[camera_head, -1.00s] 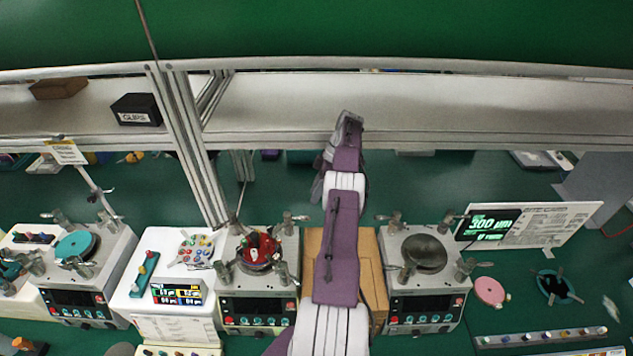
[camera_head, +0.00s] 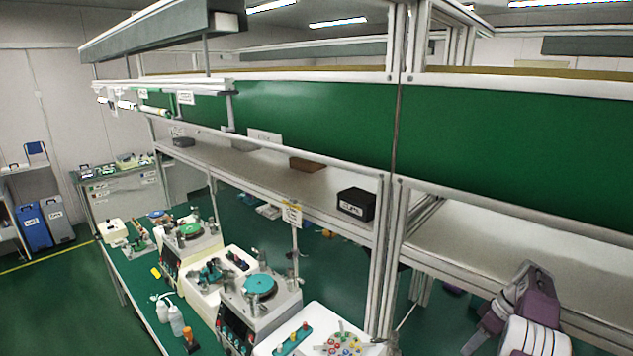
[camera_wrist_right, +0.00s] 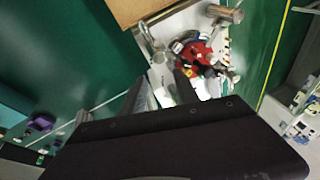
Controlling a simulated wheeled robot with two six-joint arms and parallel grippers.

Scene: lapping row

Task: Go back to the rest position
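My right gripper (camera_wrist_right: 162,90) shows in the wrist view as two dark fingers spread apart, with nothing seen held between them. Beyond the fingers is a lapping machine with a red fixture (camera_wrist_right: 196,52) on top; the fingers look apart from it. In the head view my right arm's purple and white links stand at the lower right, in front of the shelf; the fingertips are not clear there. My left arm and gripper are in neither view.
A lapping machine with a teal plate (camera_head: 260,285) and a white box with a colourful round tray (camera_head: 343,343) stand on the green bench. The long shelf (camera_head: 465,240) and its upright post (camera_head: 391,250) are beside my right arm. A black box (camera_head: 355,203) sits on the shelf.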

